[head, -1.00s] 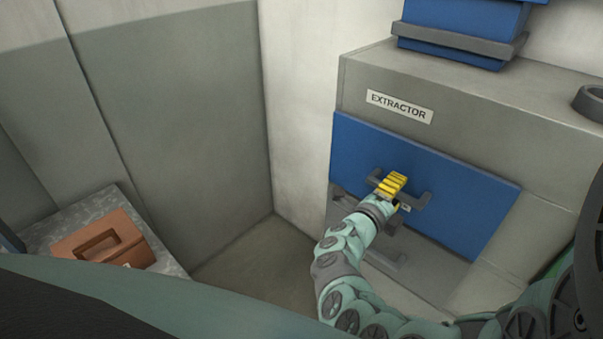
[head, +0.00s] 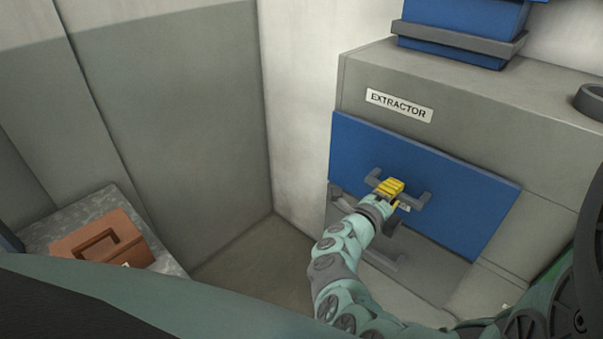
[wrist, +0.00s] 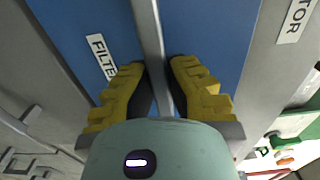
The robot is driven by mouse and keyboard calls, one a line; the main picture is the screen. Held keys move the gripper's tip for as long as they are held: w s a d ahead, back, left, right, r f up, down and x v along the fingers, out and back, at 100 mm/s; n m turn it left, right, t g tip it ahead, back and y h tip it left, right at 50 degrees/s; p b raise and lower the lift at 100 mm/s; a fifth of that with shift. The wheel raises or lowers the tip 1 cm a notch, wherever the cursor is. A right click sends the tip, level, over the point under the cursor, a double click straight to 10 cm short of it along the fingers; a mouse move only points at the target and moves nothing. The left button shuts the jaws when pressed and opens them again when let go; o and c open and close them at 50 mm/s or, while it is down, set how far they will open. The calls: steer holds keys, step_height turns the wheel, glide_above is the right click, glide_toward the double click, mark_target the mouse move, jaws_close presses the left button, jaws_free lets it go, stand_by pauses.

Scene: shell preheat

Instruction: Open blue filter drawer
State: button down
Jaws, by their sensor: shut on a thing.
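The blue filter drawer (head: 455,205) is the blue front on the grey extractor cabinet, below its "EXTRACTOR" label. A dark grey bar handle (head: 416,201) runs across it. My gripper (head: 390,188), with yellow fingers, is at the handle's middle. In the wrist view the gripper (wrist: 160,85) has one finger on each side of the handle bar (wrist: 150,40), shut on it. The drawer front (wrist: 210,35) with its "FILTER" label (wrist: 101,57) lies behind the bar. My arm hides part of the drawer's lower edge in the head view.
Another grey handle (head: 385,258) sits below the drawer. A blue unit (head: 460,30) stands on the grey cabinet (head: 470,105). A brown box with a handle (head: 135,245) rests on a speckled surface at the left. Floor (head: 245,255) is clear between.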

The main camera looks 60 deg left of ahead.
steer(key=b+v, duration=0.1)
steer(key=v, duration=2.4)
steer(key=shift+s, duration=0.35)
steer(key=shift+a, duration=0.1)
steer(key=c, duration=0.9)
jaws_free()
steer(key=shift+c, duration=0.2)
steer(key=v, duration=0.7)
steer(key=shift+s, duration=0.25)
steer(key=shift+s, duration=0.1)
